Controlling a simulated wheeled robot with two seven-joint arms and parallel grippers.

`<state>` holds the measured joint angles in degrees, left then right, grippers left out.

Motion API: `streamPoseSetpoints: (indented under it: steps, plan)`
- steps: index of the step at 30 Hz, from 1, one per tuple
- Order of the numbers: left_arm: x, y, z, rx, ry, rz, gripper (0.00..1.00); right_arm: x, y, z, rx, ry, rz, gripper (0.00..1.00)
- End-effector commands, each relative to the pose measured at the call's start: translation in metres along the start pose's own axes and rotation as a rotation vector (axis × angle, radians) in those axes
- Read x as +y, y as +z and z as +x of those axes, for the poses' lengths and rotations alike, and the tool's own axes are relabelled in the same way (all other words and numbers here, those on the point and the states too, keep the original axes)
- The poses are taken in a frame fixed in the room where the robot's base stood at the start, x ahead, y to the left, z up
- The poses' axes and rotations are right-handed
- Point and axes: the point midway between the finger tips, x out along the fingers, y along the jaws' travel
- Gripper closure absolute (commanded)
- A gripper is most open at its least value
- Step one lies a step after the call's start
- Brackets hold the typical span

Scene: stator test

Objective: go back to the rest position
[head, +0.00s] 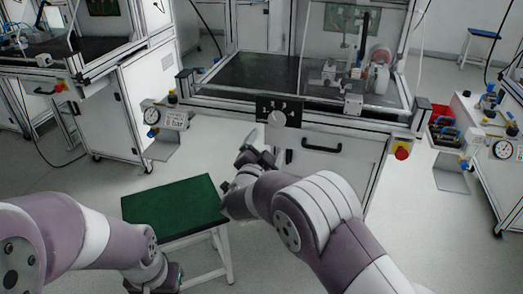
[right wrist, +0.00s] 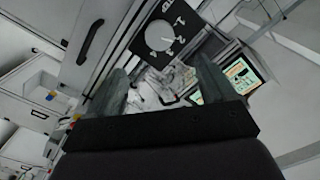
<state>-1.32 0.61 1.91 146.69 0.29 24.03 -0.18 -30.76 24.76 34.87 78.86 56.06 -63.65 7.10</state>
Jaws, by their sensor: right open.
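My right gripper (head: 256,158) is raised in front of the test bench, just below and left of the black dial plate (head: 279,111). It is open with nothing between its fingers; the right wrist view also shows the gripper (right wrist: 163,85) with its two fingers apart. The dial plate (right wrist: 165,32) shows beyond the fingers in that view, with a round light knob. My left arm comes in at the lower left, and my left gripper (head: 155,280) is low near the bottom edge, partly cut off. Its fingers are not clear.
A green-topped stool (head: 174,207) stands between my arms, in front of the bench. The bench (head: 240,75) has a dark top and a red button (head: 402,153) at its right. A gauge unit (head: 165,118) is on the left. A red bin (head: 440,112) is at the right.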

Motion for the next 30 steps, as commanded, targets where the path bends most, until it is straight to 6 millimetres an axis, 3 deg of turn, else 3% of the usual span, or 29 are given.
streamPoseSetpoints:
  steps: [10, 11, 14, 15, 17, 20, 24, 30]
  plan:
    - [0.0, 0.0, 0.0, 0.0, 0.0, 0.0, 1.0, 0.001, 0.007, 0.0, -0.034, 0.002, -0.009, 0.16]
    - [0.0, 0.0, 0.0, 0.0, 0.0, 0.0, 1.0, 0.0, 0.015, 0.0, -0.072, -0.003, -0.019, 0.16]
    - [0.0, 0.0, 0.0, 0.0, 0.0, 0.0, 1.0, 0.012, 0.066, -0.019, -0.318, -0.03, -0.136, 0.16]
    - [0.0, 0.0, 0.0, 0.0, 0.0, 0.0, 1.0, 0.021, 0.089, -0.038, -0.473, -0.049, -0.219, 0.16]
    - [0.0, 0.0, 0.0, 0.0, 0.0, 0.0, 1.0, 0.051, 0.107, -0.075, -0.743, -0.059, -0.371, 0.16]
    - [0.0, 0.0, 0.0, 0.0, 0.0, 0.0, 1.0, 0.112, 0.094, -0.138, -1.088, -0.023, -0.579, 0.16]
    - [0.0, 0.0, 0.0, 0.0, 0.0, 0.0, 1.0, 0.178, 0.048, -0.203, -1.368, 0.055, -0.75, 0.16]
    - [0.0, 0.0, 0.0, 0.0, 0.0, 0.0, 1.0, 0.243, -0.025, -0.269, -1.571, 0.178, -0.868, 0.16]
